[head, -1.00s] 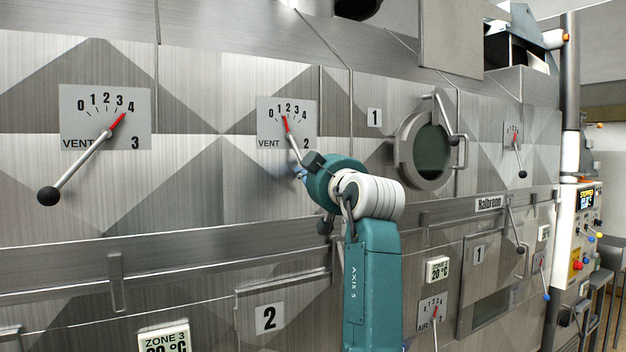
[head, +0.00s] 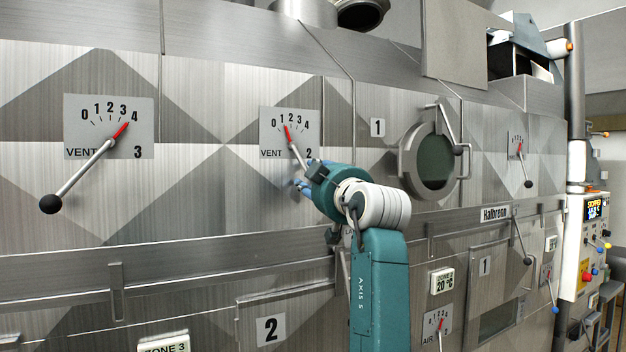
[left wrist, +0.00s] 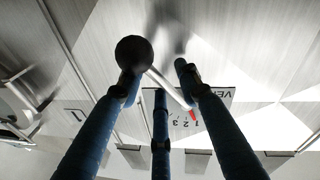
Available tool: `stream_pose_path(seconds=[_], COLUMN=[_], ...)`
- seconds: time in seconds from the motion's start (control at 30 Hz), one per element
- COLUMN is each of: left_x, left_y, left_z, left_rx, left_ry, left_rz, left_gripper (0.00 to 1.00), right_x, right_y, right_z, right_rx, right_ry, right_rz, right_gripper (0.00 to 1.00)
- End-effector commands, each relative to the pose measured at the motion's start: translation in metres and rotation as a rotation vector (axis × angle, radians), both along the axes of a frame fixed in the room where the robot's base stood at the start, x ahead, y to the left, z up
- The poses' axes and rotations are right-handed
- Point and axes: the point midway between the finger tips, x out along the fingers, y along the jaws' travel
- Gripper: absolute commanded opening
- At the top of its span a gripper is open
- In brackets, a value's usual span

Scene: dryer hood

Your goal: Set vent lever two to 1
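Vent lever two (head: 298,157) runs from its dial plate (head: 266,130) down to the right. Its red pointer tip stands close to the 1 mark. In the head view its knob is hidden by my left gripper (head: 306,177). In the left wrist view the black knob (left wrist: 133,52) and rod show near the left finger's tip, with the red pointer end by the 1. My left gripper (left wrist: 157,82) has its blue fingers spread apart around the lever end. Whether a finger touches the knob I cannot tell. My right gripper does not show.
Vent lever three (head: 80,178) with its black knob is at the left, pointing near 4. A round porthole (head: 432,160) with a handle is to the right of my arm. A rail (head: 180,277) runs along the panel below. The panel between the two vent dials is clear.

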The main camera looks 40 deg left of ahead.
Motion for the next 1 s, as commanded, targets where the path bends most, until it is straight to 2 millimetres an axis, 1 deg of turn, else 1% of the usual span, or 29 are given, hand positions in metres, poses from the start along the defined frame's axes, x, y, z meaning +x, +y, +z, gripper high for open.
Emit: stream_pose_path(seconds=[0.13,0.23,0.37,0.6,0.7,0.8,1.0], left_x=[-0.001,-0.006,-0.018,-0.044,-0.052,-0.057,-0.061], left_y=[-0.003,-0.012,-0.033,-0.077,-0.089,-0.098,-0.103], left_z=[0.0,-0.001,-0.004,-0.011,-0.013,-0.014,-0.015], left_rx=[0.002,0.002,0.001,0.0,-0.001,0.0,0.001], left_ry=[0.0,-0.001,-0.001,0.0,0.0,0.0,0.001], left_rz=[0.0,-0.001,-0.003,-0.003,-0.001,-0.002,0.0], left_gripper=[0.34,0.34,0.34,0.34,0.34,0.34,0.34], right_x=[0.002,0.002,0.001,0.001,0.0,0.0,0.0], right_y=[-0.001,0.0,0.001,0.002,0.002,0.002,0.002], right_z=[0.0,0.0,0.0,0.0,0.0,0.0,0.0], right_rx=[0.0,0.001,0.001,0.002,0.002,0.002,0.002], right_ry=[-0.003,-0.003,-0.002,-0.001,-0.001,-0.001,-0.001], right_rz=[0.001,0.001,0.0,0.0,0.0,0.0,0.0], right_gripper=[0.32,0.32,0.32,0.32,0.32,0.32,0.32])
